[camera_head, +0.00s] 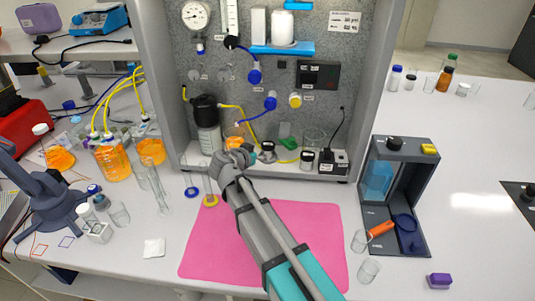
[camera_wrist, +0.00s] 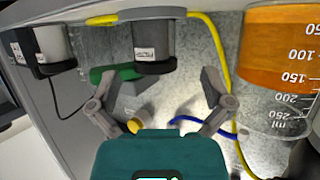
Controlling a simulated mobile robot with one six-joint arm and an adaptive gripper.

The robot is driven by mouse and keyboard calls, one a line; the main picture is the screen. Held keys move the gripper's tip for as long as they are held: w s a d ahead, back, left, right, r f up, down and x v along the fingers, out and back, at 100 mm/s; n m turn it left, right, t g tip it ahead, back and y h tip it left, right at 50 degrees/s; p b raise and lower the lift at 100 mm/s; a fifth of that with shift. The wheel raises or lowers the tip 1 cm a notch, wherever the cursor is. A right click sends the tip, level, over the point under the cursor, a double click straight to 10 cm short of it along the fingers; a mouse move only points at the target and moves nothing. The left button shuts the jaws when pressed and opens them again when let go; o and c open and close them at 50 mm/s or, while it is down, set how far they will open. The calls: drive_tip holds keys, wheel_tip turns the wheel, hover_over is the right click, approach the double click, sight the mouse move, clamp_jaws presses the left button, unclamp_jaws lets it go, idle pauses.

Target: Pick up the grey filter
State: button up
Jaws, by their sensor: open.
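A dark grey labelled cylinder (camera_wrist: 153,50), which looks like the grey filter, stands at the foot of the panel. In the wrist view it appears upside down, just beyond and between my fingers. In the head view its upper part shows as a small dark piece (camera_head: 267,147), and my gripper partly hides it. My gripper (camera_wrist: 158,76) is open with nothing between its fingers. In the head view my gripper (camera_head: 241,157) is beside the cylinder, at the cabinet's base. I cannot tell whether a finger touches it.
A green clip (camera_wrist: 108,76) is close to one finger. A similar labelled cylinder (camera_head: 308,158) and a black box (camera_head: 333,160) are to the right. An orange-filled beaker (camera_wrist: 280,50) and yellow tubing (camera_wrist: 216,45) are close by. A pink mat (camera_head: 315,235) lies in front, mostly clear.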

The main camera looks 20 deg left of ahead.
sight(264, 151)
drive_tip(key=shift+w, duration=0.15)
drive_tip(key=x, duration=0.1)
drive_tip(key=b+x, duration=0.1)
drive_tip(key=x, duration=0.1)
drive_tip(key=shift+w+d+f+b, duration=0.1)
drive_tip(key=shift+d+f+b, duration=0.1)
drive_tip(key=shift+d+b, duration=0.15)
drive_tip(key=shift+x, duration=0.75)
drive_tip(key=shift+r, duration=0.1)
drive_tip(key=c, duration=1.2)
drive_tip(key=shift+r, duration=0.15)
